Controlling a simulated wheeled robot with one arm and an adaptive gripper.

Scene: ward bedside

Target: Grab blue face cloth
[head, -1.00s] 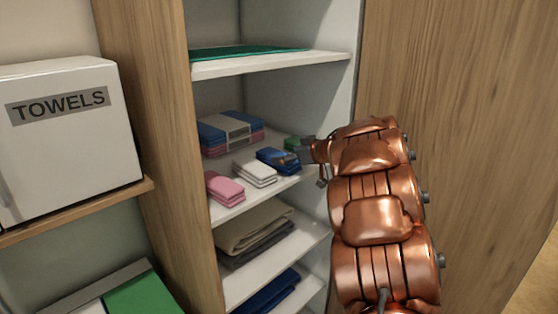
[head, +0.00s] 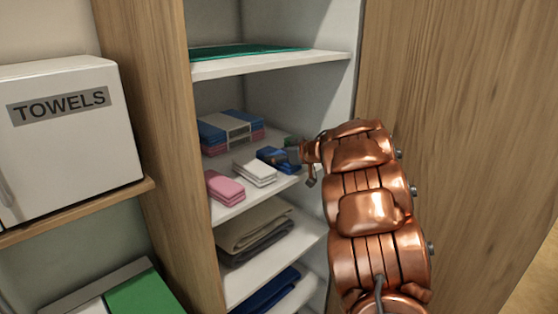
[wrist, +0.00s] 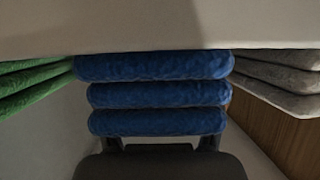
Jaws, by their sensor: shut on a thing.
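In the wrist view the blue cloth (wrist: 155,94) fills the middle as three stacked folds. My gripper (head: 297,156) reaches in from the right and is shut on this cloth, at its near edge. In the wrist view my gripper (wrist: 160,146) shows at the bottom, its fingers partly hidden by the cloth. The cloth still appears to touch the shelf.
A white cloth (head: 255,172) and a pink cloth (head: 225,187) lie left of the blue one. A green cloth (wrist: 30,82) is close on its other side. A banded bundle (head: 230,130) lies behind. The upper shelf (head: 272,64) and the wooden panel (head: 470,130) bound the space.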

